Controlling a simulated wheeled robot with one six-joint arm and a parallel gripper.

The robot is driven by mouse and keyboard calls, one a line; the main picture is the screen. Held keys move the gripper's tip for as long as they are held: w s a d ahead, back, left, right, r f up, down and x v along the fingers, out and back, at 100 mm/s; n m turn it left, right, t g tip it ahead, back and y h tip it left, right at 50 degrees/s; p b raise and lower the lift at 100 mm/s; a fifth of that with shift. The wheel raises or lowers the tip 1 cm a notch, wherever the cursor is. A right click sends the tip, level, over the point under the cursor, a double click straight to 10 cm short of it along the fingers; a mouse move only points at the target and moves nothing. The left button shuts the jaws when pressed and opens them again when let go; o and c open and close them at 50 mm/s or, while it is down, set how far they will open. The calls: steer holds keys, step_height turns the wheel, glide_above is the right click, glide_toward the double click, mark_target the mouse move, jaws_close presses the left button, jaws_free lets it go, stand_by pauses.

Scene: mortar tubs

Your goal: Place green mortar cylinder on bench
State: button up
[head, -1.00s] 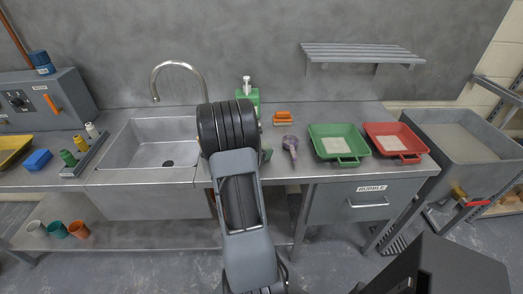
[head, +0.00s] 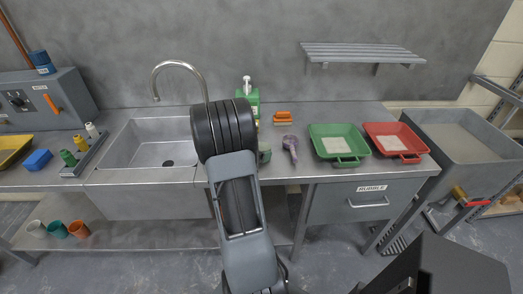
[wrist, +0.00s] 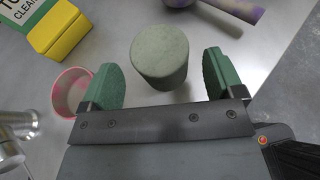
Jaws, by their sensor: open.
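The green mortar cylinder (wrist: 160,58) is dull grey-green and stands upright on the steel bench (wrist: 118,22) in the wrist view. My gripper (wrist: 160,63) is open, with one green-padded finger on each side of the cylinder and a gap to both. In the head view my arm hides most of this spot. A small green piece (head: 265,153) shows just right of the arm; I cannot tell whether it is the cylinder or a finger pad.
A pink-rimmed cup (wrist: 72,92) is close by the left finger. A green and yellow labelled block (wrist: 58,35) and a purple-handled tool (head: 290,147) stand near. Green (head: 340,160) and red (head: 396,158) trays lie right, the sink (head: 160,128) left.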

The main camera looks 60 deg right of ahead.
steer(key=v, duration=0.9)
steer(key=shift+a+r, duration=0.1)
steer(key=shift+a, duration=0.15)
steer(key=s+a+r+m+t+y, duration=0.1)
steer(key=a+m+y, duration=0.5)
steer(key=a, duration=1)
steer(key=s+a+r+m+t+y, duration=0.2)
steer(key=a+r+m+t+y, duration=0.2)
steer(key=a, duration=1.2)
steer(key=m+y, duration=0.3)
steer(key=m, duration=0.3)
steer(key=shift+a+r+t+y, duration=0.3)
steer(key=shift+t, duration=0.1)
steer(key=shift+s, duration=0.15)
steer(key=shift+r+p, duration=0.4)
steer(key=shift+r, duration=0.15)
